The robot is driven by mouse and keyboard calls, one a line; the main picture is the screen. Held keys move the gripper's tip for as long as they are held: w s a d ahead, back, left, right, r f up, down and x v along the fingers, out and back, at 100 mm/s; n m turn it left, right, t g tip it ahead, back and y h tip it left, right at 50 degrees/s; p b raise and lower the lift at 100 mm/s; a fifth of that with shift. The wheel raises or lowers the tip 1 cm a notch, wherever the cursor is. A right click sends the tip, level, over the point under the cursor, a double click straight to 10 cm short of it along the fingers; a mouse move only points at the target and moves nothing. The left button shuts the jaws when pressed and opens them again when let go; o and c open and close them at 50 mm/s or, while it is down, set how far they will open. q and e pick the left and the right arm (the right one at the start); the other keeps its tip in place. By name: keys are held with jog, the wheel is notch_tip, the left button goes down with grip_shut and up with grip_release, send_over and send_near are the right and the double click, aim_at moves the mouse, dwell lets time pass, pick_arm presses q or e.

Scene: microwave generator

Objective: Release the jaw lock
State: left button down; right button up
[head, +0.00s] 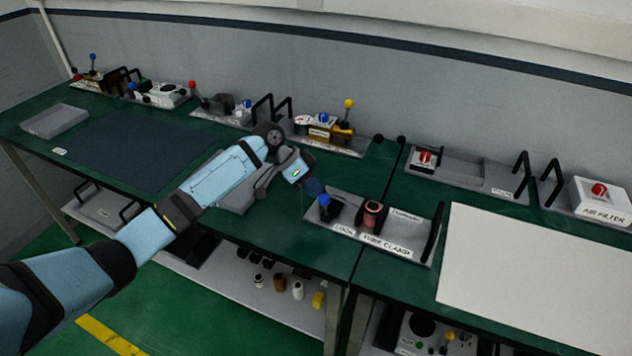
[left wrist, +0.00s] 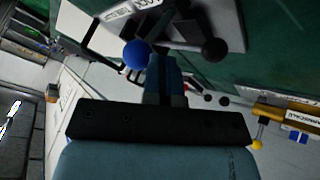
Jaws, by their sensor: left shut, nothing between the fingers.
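The tube clamp station (head: 400,252) is a grey plate on the green table with "LOCK" and "TUBE CLAMP" labels. Its lock lever has a blue ball knob (head: 324,200), also in the left wrist view (left wrist: 136,54). A reddish-brown cylinder (head: 373,213) sits beside the lever in a dark holder. My left gripper (head: 313,187) is shut and empty, just above and left of the blue knob. In the left wrist view its closed fingers (left wrist: 162,68) are close beside the knob; I cannot tell whether they touch. My right gripper is not in view.
A dark ball (left wrist: 214,49) is right of the fingers in the left wrist view. A white panel (head: 540,275) lies right of the clamp. A station with a yellow-knobbed lever (head: 348,104) stands behind my left gripper. A black handle (head: 433,232) rises at the clamp plate's right end.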

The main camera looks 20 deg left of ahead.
pick_arm(q)
jog(key=shift+s+t, duration=0.5)
jog(key=shift+w, duration=0.15)
jog(key=shift+w+f, duration=0.1)
jog(key=shift+w, duration=0.6)
